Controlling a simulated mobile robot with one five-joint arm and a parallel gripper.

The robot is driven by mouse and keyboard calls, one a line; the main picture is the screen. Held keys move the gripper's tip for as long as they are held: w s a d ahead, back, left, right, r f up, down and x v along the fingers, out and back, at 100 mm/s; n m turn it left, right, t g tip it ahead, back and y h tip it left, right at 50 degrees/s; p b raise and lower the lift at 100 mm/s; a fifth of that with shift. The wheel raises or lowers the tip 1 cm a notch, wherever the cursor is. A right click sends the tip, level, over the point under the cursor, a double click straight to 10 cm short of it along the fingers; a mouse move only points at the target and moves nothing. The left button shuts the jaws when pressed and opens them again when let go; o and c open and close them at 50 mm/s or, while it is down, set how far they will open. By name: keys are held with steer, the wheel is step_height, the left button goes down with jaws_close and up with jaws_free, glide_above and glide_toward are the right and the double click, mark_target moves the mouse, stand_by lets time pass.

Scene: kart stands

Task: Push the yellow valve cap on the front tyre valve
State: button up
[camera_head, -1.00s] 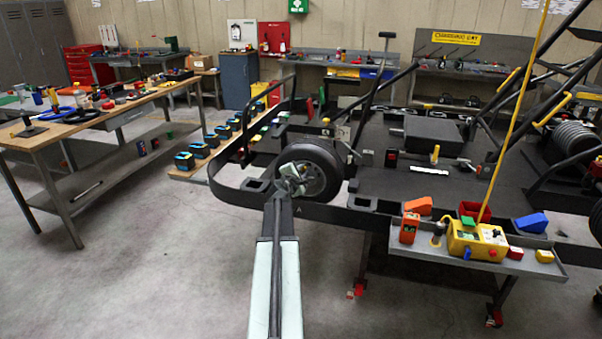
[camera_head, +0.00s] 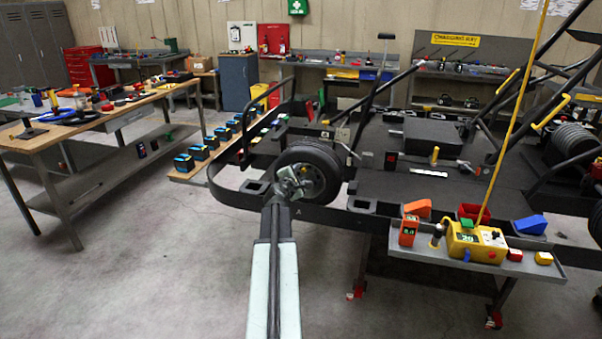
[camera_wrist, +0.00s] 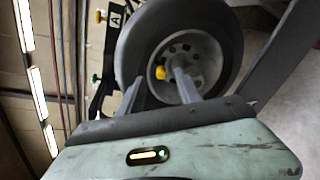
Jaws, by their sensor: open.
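The front tyre (camera_head: 322,158) is a black wheel with a grey rim on the near left of the kart stand. It fills the upper middle of the wrist view (camera_wrist: 134,45). The yellow valve cap (camera_wrist: 160,72) sits at the left of the rim in the wrist view. My gripper (camera_wrist: 158,76) is open and empty, in front of the wheel.
A dark frame bar (camera_head: 228,196) curves around the tyre. A tray (camera_head: 420,251) at the right holds a yellow control box (camera_head: 468,243) and coloured blocks. A workbench (camera_head: 60,137) stands at the left. A letter A plate (camera_wrist: 115,18) is beside the tyre. The near floor is clear.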

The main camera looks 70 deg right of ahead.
steer(key=p+v, duration=0.1)
steer(key=v, duration=0.4)
steer(key=shift+a+r, duration=0.1)
steer(key=shift+a, duration=0.1)
